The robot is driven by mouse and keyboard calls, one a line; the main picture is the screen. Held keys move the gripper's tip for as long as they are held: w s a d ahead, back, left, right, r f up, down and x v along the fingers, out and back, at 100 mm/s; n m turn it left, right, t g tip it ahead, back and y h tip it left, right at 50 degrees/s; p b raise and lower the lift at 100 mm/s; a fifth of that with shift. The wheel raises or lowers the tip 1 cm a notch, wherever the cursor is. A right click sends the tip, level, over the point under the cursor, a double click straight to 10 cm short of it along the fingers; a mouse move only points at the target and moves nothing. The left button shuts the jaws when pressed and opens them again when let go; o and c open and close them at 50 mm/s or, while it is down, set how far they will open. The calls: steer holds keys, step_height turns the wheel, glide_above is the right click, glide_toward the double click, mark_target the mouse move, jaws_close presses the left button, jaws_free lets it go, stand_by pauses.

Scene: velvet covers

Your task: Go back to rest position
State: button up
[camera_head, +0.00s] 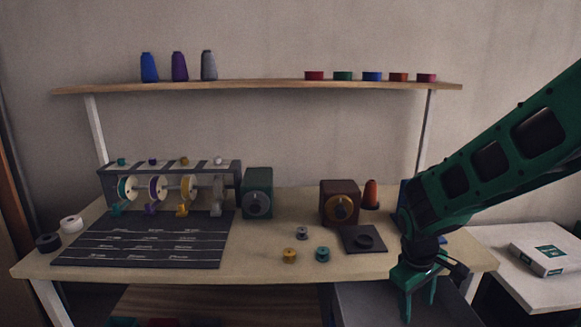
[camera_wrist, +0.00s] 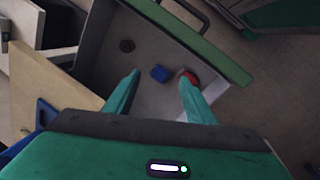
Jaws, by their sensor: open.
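My green gripper (camera_head: 418,290) points down in the head view, at the right front edge of the table, in front of my raised green arm. In the wrist view my gripper (camera_wrist: 155,92) is open, with its two fingers well apart and nothing held between them. Below it is an open grey drawer (camera_wrist: 108,68) with a green front edge. Inside the drawer lie a blue block-like piece (camera_wrist: 160,73), a red round piece (camera_wrist: 189,77) partly behind the right finger, and a dark brown disc (camera_wrist: 127,45). The fingers appear above the drawer, apart from these pieces.
The wooden table (camera_head: 270,262) holds a dark mat (camera_head: 150,242), a rack of spools, a green box (camera_head: 257,193), a brown box (camera_head: 340,202) and several small spools. A shelf (camera_head: 260,86) with cones stands behind. A white side table (camera_head: 520,285) with a box is at right.

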steer(key=s+r+m+t+y, duration=0.2)
steer(key=s+r+m+t, duration=0.3)
steer(key=r, duration=0.8)
steer(key=s+d+f+m+g, duration=0.1)
steer(key=s+d+m+g, duration=0.2)
steer(key=s+d, duration=0.2)
steer(key=s+d+f+m+g, duration=0.1)
steer(key=s+d, duration=0.5)
steer(key=s, duration=0.6)
steer(key=m+g, duration=0.1)
steer(key=m, duration=0.1)
steer(key=shift+f+m+g+y, duration=0.2)
steer(key=shift+m+g+y, duration=0.1)
steer(key=shift+m+g, duration=0.1)
steer(key=shift+w+f, duration=0.25)
steer(key=shift+w, duration=0.35)
